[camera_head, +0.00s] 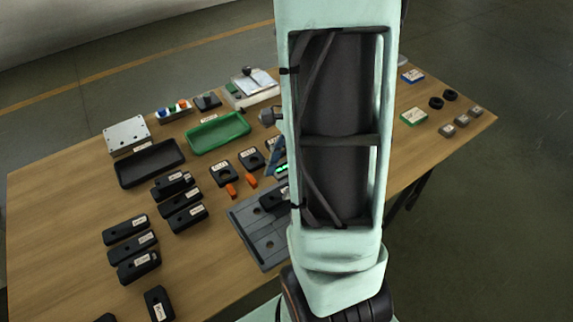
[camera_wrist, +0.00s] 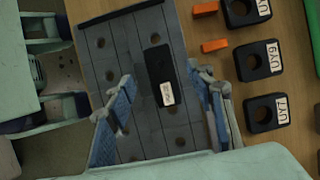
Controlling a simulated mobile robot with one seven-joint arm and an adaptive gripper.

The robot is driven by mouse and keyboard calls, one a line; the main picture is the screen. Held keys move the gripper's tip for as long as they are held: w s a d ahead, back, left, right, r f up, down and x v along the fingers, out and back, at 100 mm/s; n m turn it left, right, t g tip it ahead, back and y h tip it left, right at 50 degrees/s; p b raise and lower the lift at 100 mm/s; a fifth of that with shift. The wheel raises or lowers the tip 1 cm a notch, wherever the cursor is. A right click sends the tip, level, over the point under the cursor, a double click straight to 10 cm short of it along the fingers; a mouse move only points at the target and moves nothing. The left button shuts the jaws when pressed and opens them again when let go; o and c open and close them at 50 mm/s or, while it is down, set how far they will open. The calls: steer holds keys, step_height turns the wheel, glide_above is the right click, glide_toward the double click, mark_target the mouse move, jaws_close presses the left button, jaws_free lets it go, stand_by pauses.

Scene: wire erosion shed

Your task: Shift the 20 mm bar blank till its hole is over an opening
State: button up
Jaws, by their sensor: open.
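A black bar blank (camera_wrist: 156,65) with a white label lies flat on the grey plate with round openings (camera_wrist: 100,65). Its label is too small to read, and its own hole is not clear. Openings show in the plate on both sides of the bar. My gripper (camera_wrist: 160,76) is open, with one blue-padded finger on each side of the bar in the wrist view; I cannot tell whether they touch it. In the head view the plate (camera_head: 258,240) and the bar (camera_head: 269,201) are partly hidden behind my arm, which also hides the gripper almost wholly.
Orange pieces (camera_wrist: 214,45) and black blocks with holes (camera_wrist: 262,60) lie beside the plate. Several labelled black bars (camera_head: 138,264) lie to the left. A black tray (camera_head: 150,178) and a green tray (camera_head: 246,123) stand farther back. Bare wood shows at front left.

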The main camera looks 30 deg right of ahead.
mark_target(274, 197)
steer(key=shift+b+x, duration=0.5)
steer(key=shift+x, duration=2.15)
steer(key=shift+c, duration=0.3)
jaws_close()
